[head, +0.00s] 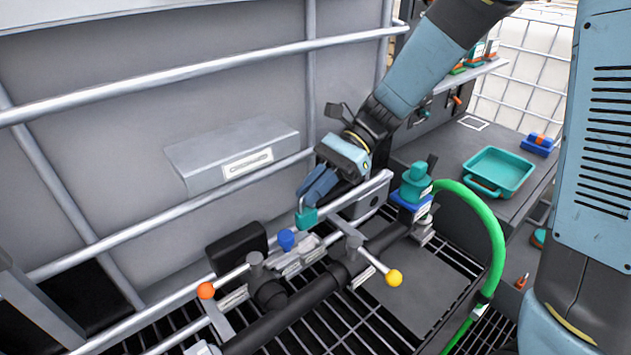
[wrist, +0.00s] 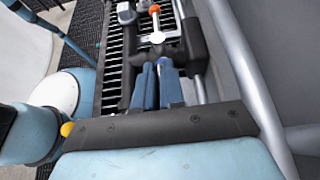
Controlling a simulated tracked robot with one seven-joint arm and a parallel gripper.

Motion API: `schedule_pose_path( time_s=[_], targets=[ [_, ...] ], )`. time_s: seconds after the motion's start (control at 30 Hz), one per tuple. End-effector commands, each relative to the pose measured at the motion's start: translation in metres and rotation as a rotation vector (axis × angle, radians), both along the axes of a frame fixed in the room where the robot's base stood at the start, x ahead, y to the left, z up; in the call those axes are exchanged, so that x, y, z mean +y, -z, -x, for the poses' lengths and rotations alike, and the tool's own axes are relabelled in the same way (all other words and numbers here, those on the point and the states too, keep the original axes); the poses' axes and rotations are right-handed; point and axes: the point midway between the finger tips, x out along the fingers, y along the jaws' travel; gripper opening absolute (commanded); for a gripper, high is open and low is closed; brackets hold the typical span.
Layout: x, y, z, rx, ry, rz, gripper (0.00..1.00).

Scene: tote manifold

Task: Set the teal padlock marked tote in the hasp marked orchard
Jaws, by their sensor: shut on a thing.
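The teal padlock (head: 306,219) hangs below my gripper (head: 312,196), its pale shackle up at the fingertips. My gripper's blue fingers are shut on it, above the pipework and left of the grey rail end. In the wrist view my gripper (wrist: 158,68) shows its blue fingers close together, and the padlock is hidden there. Grey metal fittings with small label plates (head: 298,254) sit below and left of the padlock. I cannot read any label, so I cannot tell which hasp is marked orchard, nor read a mark on the padlock.
A valve bar has an orange ball (head: 206,290); a yellow ball (head: 394,278) ends another, with a blue knob (head: 287,239) between. A teal-topped coupling (head: 414,188) with a green hose (head: 494,230) stands right. A teal tray (head: 498,172) lies on the side bench. A tank wall rises behind.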

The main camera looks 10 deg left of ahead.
Motion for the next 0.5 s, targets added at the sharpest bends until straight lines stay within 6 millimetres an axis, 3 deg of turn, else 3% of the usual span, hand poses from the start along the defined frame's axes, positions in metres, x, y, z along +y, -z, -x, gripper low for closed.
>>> schedule_pose_path(
  time_s=[0.5],
  targets=[
    [0.000,0.029,0.000,0.002,0.000,0.001,0.00]
  ],
)
